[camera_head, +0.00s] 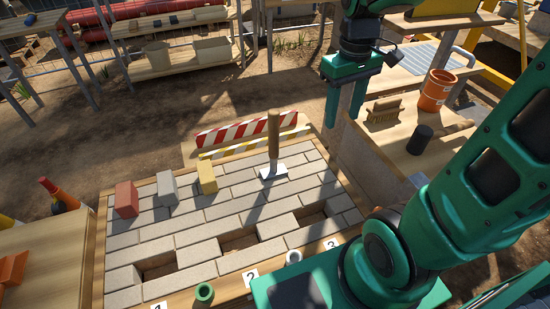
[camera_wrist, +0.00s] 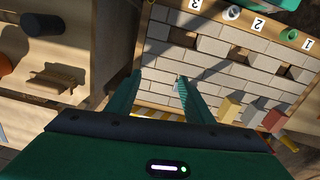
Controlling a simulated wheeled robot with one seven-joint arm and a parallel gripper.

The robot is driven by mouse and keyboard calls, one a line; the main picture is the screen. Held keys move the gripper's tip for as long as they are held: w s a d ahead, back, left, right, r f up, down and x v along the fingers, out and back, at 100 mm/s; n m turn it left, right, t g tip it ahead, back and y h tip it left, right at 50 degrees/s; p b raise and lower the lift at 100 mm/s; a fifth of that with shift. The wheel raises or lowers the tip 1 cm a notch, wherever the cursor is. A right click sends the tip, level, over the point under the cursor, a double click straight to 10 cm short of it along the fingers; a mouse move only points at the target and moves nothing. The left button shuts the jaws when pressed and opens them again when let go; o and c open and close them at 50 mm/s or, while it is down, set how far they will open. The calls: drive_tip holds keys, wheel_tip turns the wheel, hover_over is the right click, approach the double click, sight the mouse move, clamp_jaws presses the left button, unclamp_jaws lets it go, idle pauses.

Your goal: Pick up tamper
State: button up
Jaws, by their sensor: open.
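The tamper (camera_head: 273,143) stands upright on the paved panel, with a wooden handle and a flat pale metal foot. My gripper (camera_head: 344,118) is open and empty, pointing down, above and to the right of the tamper and apart from it. In the wrist view my gripper's two fingers (camera_wrist: 158,80) are spread over the paving. A small pale patch beside the right finger may be the tamper's foot; the rest of the tamper is hidden or unclear there.
Red, grey and yellow blocks (camera_head: 126,199) stand on the paving (camera_head: 200,235), which has several open gaps. A red-white striped barrier (camera_head: 246,130) stands behind it. The right bench holds a black cylinder (camera_head: 420,140), a wooden rack (camera_head: 384,116) and an orange bucket (camera_head: 437,90).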

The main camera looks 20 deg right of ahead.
drive_tip(key=w+a+f+n, duration=0.1)
drive_tip(key=w+a+n, duration=0.35)
drive_tip(key=w, duration=0.25)
drive_tip(key=n, duration=0.3)
approach(274, 135)
drive_tip(key=shift+w+d+f, duration=0.2)
drive_tip(key=shift+w, duration=0.25)
drive_tip(key=shift+w+d+f, duration=0.2)
drive_tip(key=shift+w, duration=0.25)
drive_tip(key=shift+w+a+f, duration=0.1)
drive_tip(key=shift+a+f, duration=0.1)
drive_tip(key=shift+a, duration=0.05)
wheel_tip(274, 135, down, 5)
drive_tip(key=shift+f, duration=0.1)
drive_tip(key=shift+s+d+f, duration=0.1)
drive_tip(key=shift+d+f, duration=0.05)
drive_tip(key=shift+f, duration=1.2)
drive_tip(key=shift+s+d+f, duration=0.1)
drive_tip(key=shift+d+f, duration=0.05)
drive_tip(key=shift+f, duration=1.2)
drive_tip(key=shift+r, duration=0.1)
clamp_jaws()
